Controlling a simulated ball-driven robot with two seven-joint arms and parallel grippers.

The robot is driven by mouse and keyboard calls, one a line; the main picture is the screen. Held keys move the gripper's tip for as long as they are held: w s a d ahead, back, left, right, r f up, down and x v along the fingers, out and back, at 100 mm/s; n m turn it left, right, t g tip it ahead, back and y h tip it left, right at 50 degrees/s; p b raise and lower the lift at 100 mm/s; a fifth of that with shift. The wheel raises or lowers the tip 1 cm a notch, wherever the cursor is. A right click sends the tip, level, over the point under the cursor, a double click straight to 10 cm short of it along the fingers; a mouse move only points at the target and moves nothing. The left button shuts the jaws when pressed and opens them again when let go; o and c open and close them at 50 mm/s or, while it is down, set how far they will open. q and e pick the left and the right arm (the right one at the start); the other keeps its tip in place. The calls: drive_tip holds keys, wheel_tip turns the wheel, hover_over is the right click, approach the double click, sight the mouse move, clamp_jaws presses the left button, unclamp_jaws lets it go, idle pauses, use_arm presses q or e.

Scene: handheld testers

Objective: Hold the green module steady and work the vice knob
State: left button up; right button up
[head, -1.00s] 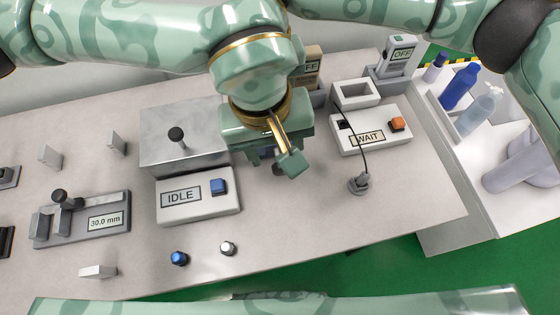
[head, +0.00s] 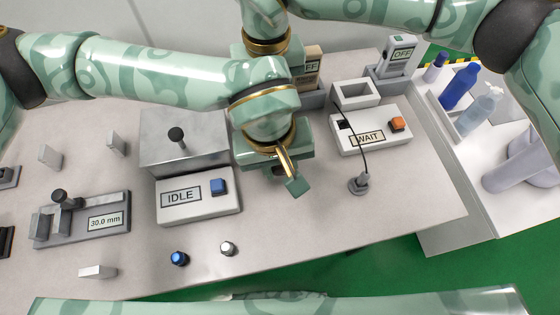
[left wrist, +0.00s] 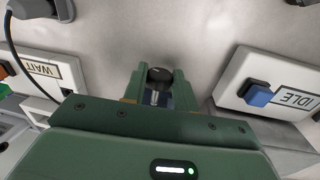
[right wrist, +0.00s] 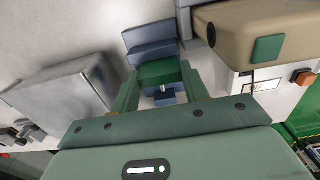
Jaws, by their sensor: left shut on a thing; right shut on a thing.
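In the left wrist view a round black knob (left wrist: 159,76) sits between the fingertips of my left gripper (left wrist: 156,84), which is shut on it. A bit of blue-grey vice shows below the knob. In the right wrist view the green module (right wrist: 160,72) is between the fingers of my right gripper (right wrist: 161,80), shut on it. The blue-grey vice (right wrist: 150,34) is right at the module. In the head view my left gripper (head: 287,172) is over the table's middle and hides the vice, knob and module. My right gripper is mostly hidden there behind the left arm.
The IDLE box (head: 198,198) and a metal block (head: 180,137) stand left of my left gripper. The WAIT box (head: 370,138), a cable plug (head: 358,184) and a white open box (head: 355,93) stand right.

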use_arm(q)
drive_tip(key=y, duration=0.3)
drive_tip(key=shift+w+d+g, duration=0.1)
drive_tip(key=shift+d+g, duration=0.2)
drive_tip(key=shift+d, duration=0.05)
drive_tip(key=shift+d+f+g+y, duration=0.15)
drive_tip(key=shift+g+y, duration=0.1)
drive_tip(key=shift+y, duration=0.9)
drive_tip(key=shift+d+g+y, duration=0.1)
drive_tip(key=shift+g+y, duration=0.15)
drive_tip(key=shift+y, duration=0.9)
drive_tip(key=o, duration=1)
